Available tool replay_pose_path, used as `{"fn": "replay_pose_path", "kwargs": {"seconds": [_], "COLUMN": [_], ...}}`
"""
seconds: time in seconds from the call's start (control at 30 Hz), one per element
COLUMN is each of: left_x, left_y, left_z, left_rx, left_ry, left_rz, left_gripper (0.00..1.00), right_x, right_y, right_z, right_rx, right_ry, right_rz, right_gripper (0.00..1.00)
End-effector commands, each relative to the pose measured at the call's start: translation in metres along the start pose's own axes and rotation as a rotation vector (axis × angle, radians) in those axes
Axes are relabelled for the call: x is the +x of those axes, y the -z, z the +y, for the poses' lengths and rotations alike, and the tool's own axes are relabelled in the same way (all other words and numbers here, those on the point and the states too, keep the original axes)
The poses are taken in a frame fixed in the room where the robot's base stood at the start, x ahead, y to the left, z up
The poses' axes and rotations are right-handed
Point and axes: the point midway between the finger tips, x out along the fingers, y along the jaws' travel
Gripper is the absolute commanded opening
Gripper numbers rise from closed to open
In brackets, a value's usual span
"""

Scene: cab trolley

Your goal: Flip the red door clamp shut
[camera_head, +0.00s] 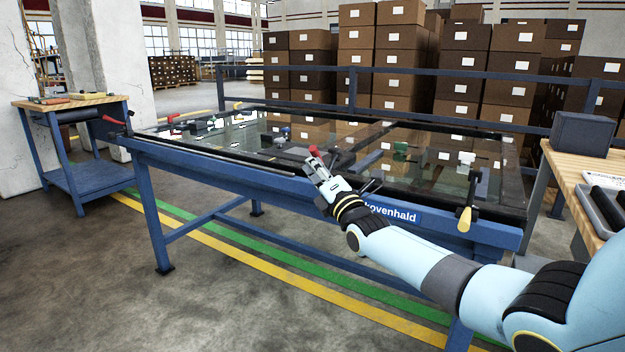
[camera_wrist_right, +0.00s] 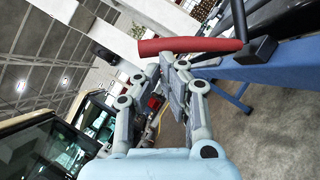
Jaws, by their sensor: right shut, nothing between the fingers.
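The red handle of a door clamp (camera_head: 313,150) shows at the near edge of the blue trolley in the head view, right at the tip of my right gripper (camera_head: 317,167). In the right wrist view the red handle (camera_wrist_right: 190,46) lies across, just beyond the fingertips of my right gripper (camera_wrist_right: 172,62). Its right end meets a black clamp base (camera_wrist_right: 258,51) by the blue frame. The fingers are shut with nothing between them. Whether they touch the handle I cannot tell. My left gripper is in neither view.
The blue trolley (camera_head: 225,174) carries dark frames and glass. Another red handle (camera_head: 113,120) is at its left corner and a yellow handle (camera_head: 465,219) near its right. A side table (camera_head: 72,101) stands left, a wooden bench (camera_head: 572,177) right. The floor in front is clear.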

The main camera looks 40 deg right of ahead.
Motion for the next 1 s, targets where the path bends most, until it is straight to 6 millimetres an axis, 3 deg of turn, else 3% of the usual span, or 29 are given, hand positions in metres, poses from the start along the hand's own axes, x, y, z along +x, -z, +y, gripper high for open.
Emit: {"fn": "replay_pose_path", "kwargs": {"seconds": [0.03, 0.1, 0.33, 0.57, 1.0], "left_x": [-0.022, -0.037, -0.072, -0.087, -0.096], "left_y": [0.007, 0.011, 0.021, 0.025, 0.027], "left_z": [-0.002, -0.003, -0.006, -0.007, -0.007], "left_rx": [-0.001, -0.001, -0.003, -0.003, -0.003], "left_ry": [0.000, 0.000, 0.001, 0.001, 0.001], "left_rz": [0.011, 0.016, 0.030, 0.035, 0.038], "left_gripper": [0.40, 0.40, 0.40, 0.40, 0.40], "right_x": [0.008, 0.011, 0.020, 0.026, 0.032], "right_y": [-0.011, -0.015, -0.029, -0.039, -0.047], "right_z": [0.014, 0.016, 0.014, 0.010, 0.006], "right_rx": [0.039, 0.093, 0.259, 0.378, 0.372], "right_ry": [0.022, 0.058, 0.170, 0.252, 0.247], "right_rz": [-0.003, -0.003, -0.002, -0.001, -0.001], "right_gripper": [0.00, 0.00, 0.00, 0.00, 0.00]}}
